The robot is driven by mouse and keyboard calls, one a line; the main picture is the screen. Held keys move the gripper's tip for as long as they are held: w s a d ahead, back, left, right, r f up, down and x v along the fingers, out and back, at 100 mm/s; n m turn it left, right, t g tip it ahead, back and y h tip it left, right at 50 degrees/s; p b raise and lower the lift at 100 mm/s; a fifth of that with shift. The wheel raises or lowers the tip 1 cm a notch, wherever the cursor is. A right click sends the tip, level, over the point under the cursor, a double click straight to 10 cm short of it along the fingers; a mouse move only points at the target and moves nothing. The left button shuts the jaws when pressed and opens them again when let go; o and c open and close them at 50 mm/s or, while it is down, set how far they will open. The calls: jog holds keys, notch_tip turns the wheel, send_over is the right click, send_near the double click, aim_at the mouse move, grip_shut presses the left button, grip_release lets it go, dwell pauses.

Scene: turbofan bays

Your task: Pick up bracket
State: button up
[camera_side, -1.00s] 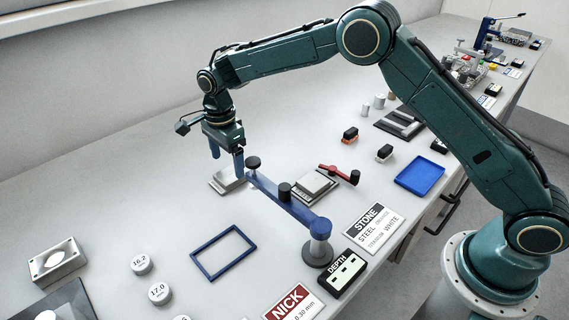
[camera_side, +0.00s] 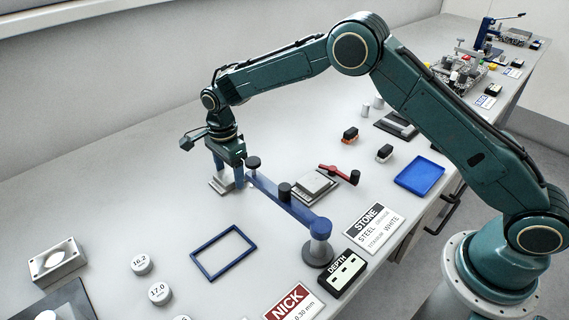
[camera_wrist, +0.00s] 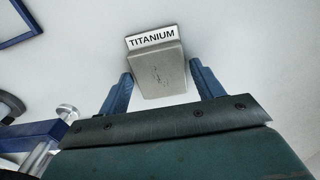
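A grey metal piece with a plate labelled TITANIUM, which looks like the bracket (camera_wrist: 160,76), lies on the bench in the wrist view. In the side view the bracket (camera_side: 219,187) is partly hidden behind my gripper (camera_side: 229,179). My gripper has its two blue fingers lowered around the bracket. In the wrist view my gripper (camera_wrist: 161,70) is open, with one finger on each side of the grey block and small gaps visible. I cannot tell how far the fingertips are above the bench.
A blue swing arm on a post (camera_side: 290,203) stands close to the right of my gripper. A blue rectangular frame (camera_side: 223,272) lies nearer. A stone block (camera_side: 314,186) and a blue tray (camera_side: 420,175) sit to the right. The bench left of my gripper is clear.

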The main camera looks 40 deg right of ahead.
aim_at(229, 174)
jog(key=shift+r, duration=0.1)
jog(key=c, duration=1)
jog(key=shift+r, duration=0.1)
notch_tip(229, 174, up, 20)
jog(key=shift+f, duration=0.1)
dwell(0.4)
